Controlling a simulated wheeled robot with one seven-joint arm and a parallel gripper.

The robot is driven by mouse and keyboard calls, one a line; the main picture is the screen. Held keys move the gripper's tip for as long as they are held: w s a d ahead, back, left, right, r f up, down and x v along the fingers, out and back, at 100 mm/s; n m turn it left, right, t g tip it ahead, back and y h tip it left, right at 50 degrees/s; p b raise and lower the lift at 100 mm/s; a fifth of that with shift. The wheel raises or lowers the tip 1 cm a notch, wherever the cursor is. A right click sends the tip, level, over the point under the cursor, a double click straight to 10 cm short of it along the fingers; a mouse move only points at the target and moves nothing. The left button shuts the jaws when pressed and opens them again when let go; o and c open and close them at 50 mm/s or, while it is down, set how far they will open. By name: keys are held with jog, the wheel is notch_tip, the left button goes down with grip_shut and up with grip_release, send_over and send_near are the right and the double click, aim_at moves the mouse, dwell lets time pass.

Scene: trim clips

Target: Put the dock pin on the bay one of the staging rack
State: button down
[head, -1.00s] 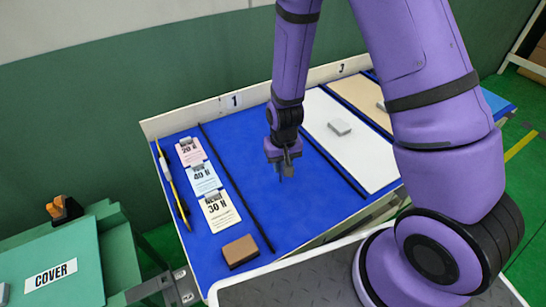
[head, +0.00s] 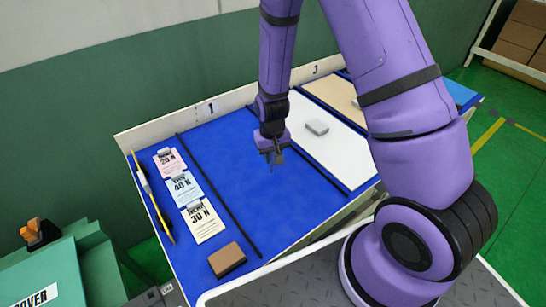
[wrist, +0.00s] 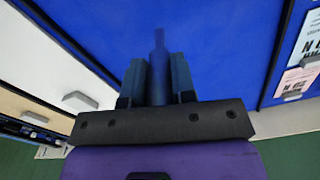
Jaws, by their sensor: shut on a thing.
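My gripper (head: 274,156) hangs over the blue section of the staging rack (head: 140,141) marked "1", which is bay one (head: 225,160). It is nearer this section's right black divider than its left one. In the wrist view, my gripper (wrist: 158,82) is shut on a slim, dark blue-looking piece, the dock pin (wrist: 158,48), which sticks out past the fingertips. In the head view the pin is small and hard to make out below the fingers. I cannot tell how far its tip is from the blue surface.
Bay one's middle is bare. A green case (head: 70,270) stands at lower left.

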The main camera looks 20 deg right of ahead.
jog(key=shift+w+d+f, duration=0.25)
jog(key=shift+w+f, duration=0.1)
jog(key=shift+f, duration=0.3)
jog(key=shift+w+d+f, duration=0.25)
jog(key=shift+w+f, duration=0.15)
jog(key=shift+f, duration=0.2)
jog(key=shift+w+d+f, duration=0.25)
jog(key=shift+w+f, duration=0.1)
jog(key=shift+f, duration=0.3)
jog(key=shift+f, duration=0.15)
jog(key=c, duration=0.9)
grip_release()
jog(key=shift+c, duration=0.2)
